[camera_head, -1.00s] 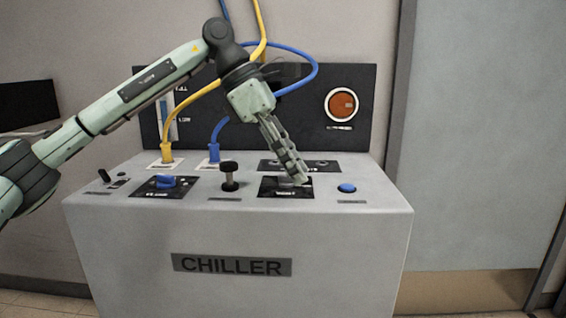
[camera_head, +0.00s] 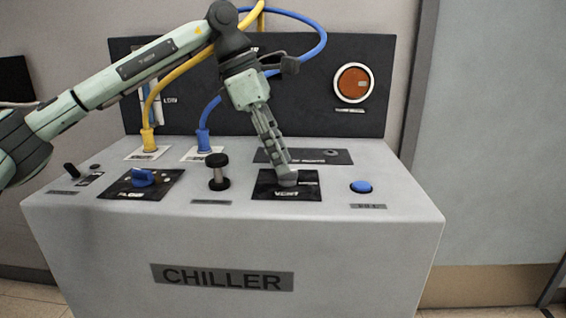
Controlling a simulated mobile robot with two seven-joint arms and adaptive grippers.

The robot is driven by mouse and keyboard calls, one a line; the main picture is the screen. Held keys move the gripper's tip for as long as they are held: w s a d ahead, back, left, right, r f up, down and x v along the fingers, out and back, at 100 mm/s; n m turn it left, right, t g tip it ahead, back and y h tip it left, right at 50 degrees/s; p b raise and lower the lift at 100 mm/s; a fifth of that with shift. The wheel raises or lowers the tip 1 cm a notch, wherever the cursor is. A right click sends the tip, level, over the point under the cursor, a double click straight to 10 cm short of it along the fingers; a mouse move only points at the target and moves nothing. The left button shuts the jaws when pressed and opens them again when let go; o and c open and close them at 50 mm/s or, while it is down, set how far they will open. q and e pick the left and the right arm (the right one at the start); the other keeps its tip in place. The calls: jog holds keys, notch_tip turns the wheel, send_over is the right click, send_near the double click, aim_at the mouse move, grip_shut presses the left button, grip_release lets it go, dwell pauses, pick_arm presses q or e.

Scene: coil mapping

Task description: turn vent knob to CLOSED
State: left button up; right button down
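The vent knob's black plate (camera_head: 305,190), labelled VENT, lies on the top of the grey chiller box, right of the middle. My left gripper (camera_head: 287,180) points down with its fingertips at the middle of this plate. The fingers look close together and cover the place of the knob, so the knob and its setting are hidden. I cannot tell whether the fingers are closed around it. My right gripper does not show.
The blue flow knob (camera_head: 143,177) and a black post knob (camera_head: 218,171) stand to the left. A blue button (camera_head: 361,187) is on the right. Yellow (camera_head: 148,138) and blue hoses (camera_head: 204,138) rise behind. An orange round lamp (camera_head: 353,83) is on the back panel.

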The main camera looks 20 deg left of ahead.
pick_arm(q)
jog(key=shift+x, duration=0.95)
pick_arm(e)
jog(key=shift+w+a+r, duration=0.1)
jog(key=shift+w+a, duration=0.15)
pick_arm(q)
jog(key=shift+c, duration=0.6)
grip_shut()
